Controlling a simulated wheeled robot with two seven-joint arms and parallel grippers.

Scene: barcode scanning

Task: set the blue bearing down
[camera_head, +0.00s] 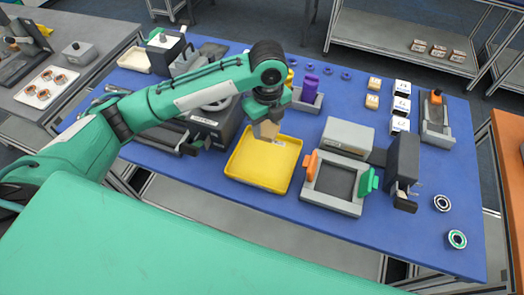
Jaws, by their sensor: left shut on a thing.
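My left gripper (267,112) comes in from the left and points down over the yellow tray (245,178). It is shut on a tan, box-like block (266,130), held above the tray's back left part. The fingertips are partly hidden. I see no blue bearing in the gripper. At the table's right end lie two ring-shaped bearings, a dark one (442,203) and one with a teal-green ring (457,239). Several small blue rings (329,72) lie along the back edge of the blue table. My right gripper is not in view.
Right of the tray stands a grey fixture (333,187) with orange and green side pieces, and a dark upright device (403,160). Small tan and white boxes (401,104) stand behind. A dark machine (205,120) is left of the tray. The table's front strip is clear.

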